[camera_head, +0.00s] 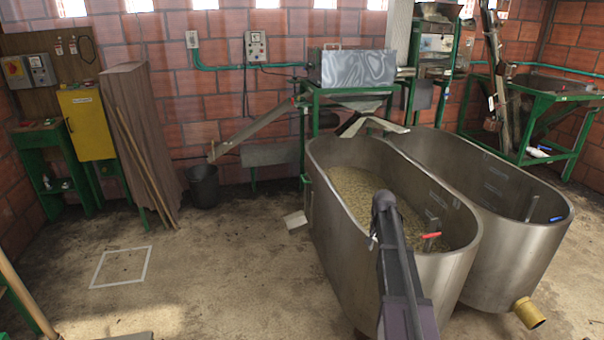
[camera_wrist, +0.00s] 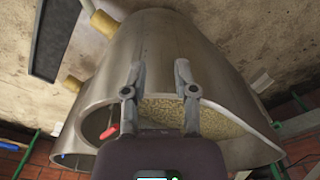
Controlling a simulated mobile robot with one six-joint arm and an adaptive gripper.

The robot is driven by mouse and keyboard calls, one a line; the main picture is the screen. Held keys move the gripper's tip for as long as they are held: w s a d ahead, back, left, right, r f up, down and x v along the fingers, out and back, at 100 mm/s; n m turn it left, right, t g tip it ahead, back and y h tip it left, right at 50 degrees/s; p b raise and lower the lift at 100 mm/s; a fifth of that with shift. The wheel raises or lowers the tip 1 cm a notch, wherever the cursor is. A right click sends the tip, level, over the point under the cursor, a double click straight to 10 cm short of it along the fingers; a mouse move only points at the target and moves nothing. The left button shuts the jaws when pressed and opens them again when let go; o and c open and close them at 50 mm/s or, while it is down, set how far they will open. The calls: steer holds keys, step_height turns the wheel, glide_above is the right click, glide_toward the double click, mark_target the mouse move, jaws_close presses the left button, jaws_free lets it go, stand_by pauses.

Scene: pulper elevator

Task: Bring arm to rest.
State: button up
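My arm (camera_head: 400,265) rises from the bottom edge in the head view, in front of the near steel tank (camera_head: 345,245). Its upper end overlaps the tank's contents. I cannot make out my gripper's fingers in the head view. In the wrist view my gripper (camera_wrist: 159,72) has its two grey fingers apart, with nothing between the tips. The near tank (camera_wrist: 120,75) shows behind the fingers, its image turned over. Whether the fingers touch the tank cannot be told, but no contact shows.
The near tank holds pale grain-like material (camera_head: 365,195); a red handle (camera_head: 431,235) stands in it. A second tank (camera_head: 530,250) stands close on the right, with a yellow pipe end (camera_head: 529,313). A black bucket (camera_head: 203,186) stands by the wall. Floor at left is mostly clear.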

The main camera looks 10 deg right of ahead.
steer(key=s+a+r+n+p, duration=0.2)
steer(key=s+a+n, duration=0.6)
steer(key=s+a, duration=1.3)
steer(key=shift+s+a+r, duration=0.25)
steer(key=shift+s+a, duration=0.05)
steer(key=shift+a, duration=0.9)
stand_by(4.7)
